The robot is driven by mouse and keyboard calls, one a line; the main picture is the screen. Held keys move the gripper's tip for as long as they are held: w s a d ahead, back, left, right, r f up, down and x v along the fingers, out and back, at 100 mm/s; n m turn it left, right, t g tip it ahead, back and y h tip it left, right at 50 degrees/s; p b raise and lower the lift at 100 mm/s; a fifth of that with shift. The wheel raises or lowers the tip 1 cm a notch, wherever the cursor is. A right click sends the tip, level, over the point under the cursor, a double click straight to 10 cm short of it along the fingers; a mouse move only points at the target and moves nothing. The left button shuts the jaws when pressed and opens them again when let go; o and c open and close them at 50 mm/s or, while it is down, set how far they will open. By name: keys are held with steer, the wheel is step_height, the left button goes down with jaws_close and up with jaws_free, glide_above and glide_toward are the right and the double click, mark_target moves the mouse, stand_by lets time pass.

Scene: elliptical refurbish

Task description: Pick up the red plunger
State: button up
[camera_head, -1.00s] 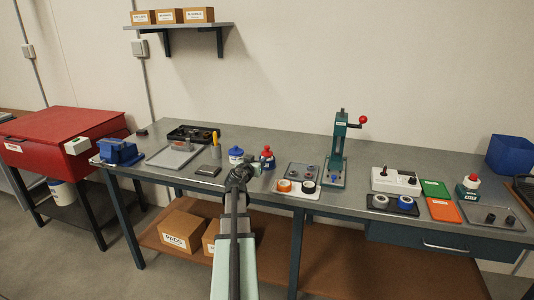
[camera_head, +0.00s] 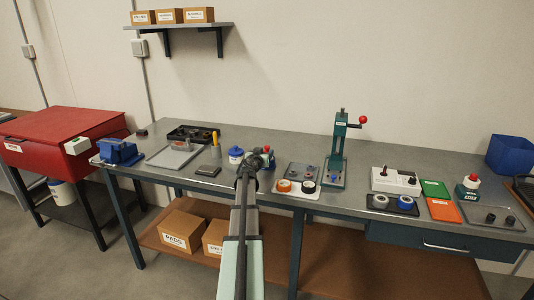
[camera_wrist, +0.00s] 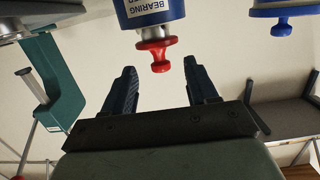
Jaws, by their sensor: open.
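My gripper (camera_wrist: 160,68) is open and empty. The plunger lies between the lines of the two fingers, around their tips, with a gap on each side. I cannot tell how far it is in depth. My gripper's fingers are hard to make out in the head view.
A container with a blue top (camera_head: 236,152) stands just left. To the right are a tray with orange and black round parts (camera_head: 297,188) and a green press (camera_head: 336,150) with a red ball handle.

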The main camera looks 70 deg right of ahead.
mark_target(267, 150)
steer(key=d, duration=0.4)
steer(key=shift+f, duration=0.3)
steer(key=shift+a, duration=0.1)
